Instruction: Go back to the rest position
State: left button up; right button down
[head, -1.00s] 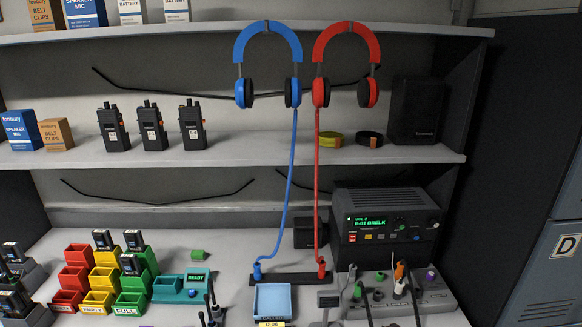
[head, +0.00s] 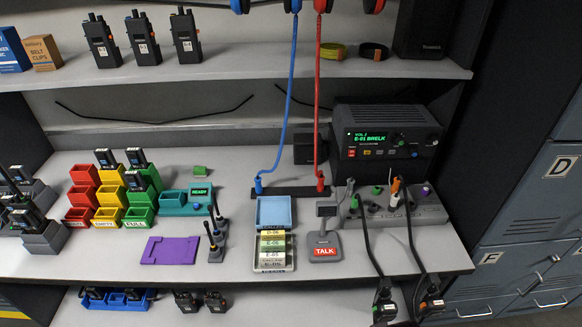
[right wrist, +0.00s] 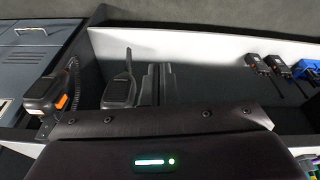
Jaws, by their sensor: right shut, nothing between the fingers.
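My right gripper (right wrist: 161,84) shows in the right wrist view beyond my dark wrist housing. Its two grey fingers are together, with nothing visible between them. It points toward the shelf area and touches nothing that I can make out. Neither gripper shows in the head view. My left gripper is in no view. The work counter (head: 100,258) is in the head view, with no arm over it.
A purple plate (head: 170,250), a card tray (head: 274,212), a TALK microphone (head: 324,240) and a green-lit radio (head: 385,140) are on the counter. Two corded handsets (head: 384,300) hang at its front right edge. A handset (right wrist: 45,92) is left of my right gripper.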

jog(key=s+d+f, duration=0.1)
jog(key=s+f, duration=0.3)
jog(key=f, duration=0.5)
jog(key=s+f+g, duration=0.1)
jog(key=s+f, duration=0.4)
jog(key=f, duration=0.4)
jog(key=s+d+f, duration=0.1)
jog(key=s+f, duration=0.3)
jog(key=f, duration=0.5)
jog(key=s+d+f+g, duration=0.1)
jog(key=s+d+f, duration=0.1)
jog(key=s+f, duration=0.4)
jog(key=s, duration=0.4)
jog(key=shift+s+f, duration=0.25)
